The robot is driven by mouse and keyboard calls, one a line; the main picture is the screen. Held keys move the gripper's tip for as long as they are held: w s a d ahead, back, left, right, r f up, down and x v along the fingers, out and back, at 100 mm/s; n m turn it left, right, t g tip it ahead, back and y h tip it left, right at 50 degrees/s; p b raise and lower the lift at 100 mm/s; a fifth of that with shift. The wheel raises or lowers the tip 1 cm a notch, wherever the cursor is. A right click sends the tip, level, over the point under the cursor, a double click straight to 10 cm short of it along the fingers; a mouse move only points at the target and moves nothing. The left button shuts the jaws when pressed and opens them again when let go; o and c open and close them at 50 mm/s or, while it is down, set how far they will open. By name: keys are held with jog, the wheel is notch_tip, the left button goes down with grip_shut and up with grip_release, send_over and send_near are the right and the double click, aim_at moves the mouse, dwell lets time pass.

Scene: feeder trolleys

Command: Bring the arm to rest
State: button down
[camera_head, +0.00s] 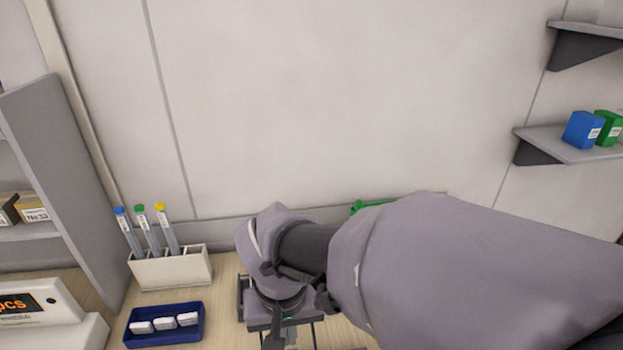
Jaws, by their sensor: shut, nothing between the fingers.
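My arm (440,270) comes in from the lower right and reaches across the bench to the middle of the picture. It is bent at the wrist, and my gripper (283,337) points down over the bench at the bottom edge. The gripper is shut and empty. Its fingertips are small and partly hidden in the picture. The arm hides much of the bench behind and to the right of it.
Left of my gripper are a blue tray (163,341) with three white pieces and a white rack (170,270) of capped tubes. White boxes (75,301) stand farther left. A green object (372,205) shows partly behind my arm. Wall shelves (575,150) hold blue and green boxes at right.

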jog(key=s+d+m+t+y+b, duration=0.1)
jog(key=s+d+m+t+b, duration=0.1)
jog(key=d, duration=0.6)
jog(key=s+d+m+t+b, duration=0.2)
jog(key=s+d+m+b, duration=0.3)
jog(key=d, duration=0.3)
jog(key=shift+s+r+y+b, duration=0.3)
jog(key=shift+y+b, duration=0.1)
jog(key=shift+b, duration=0.35)
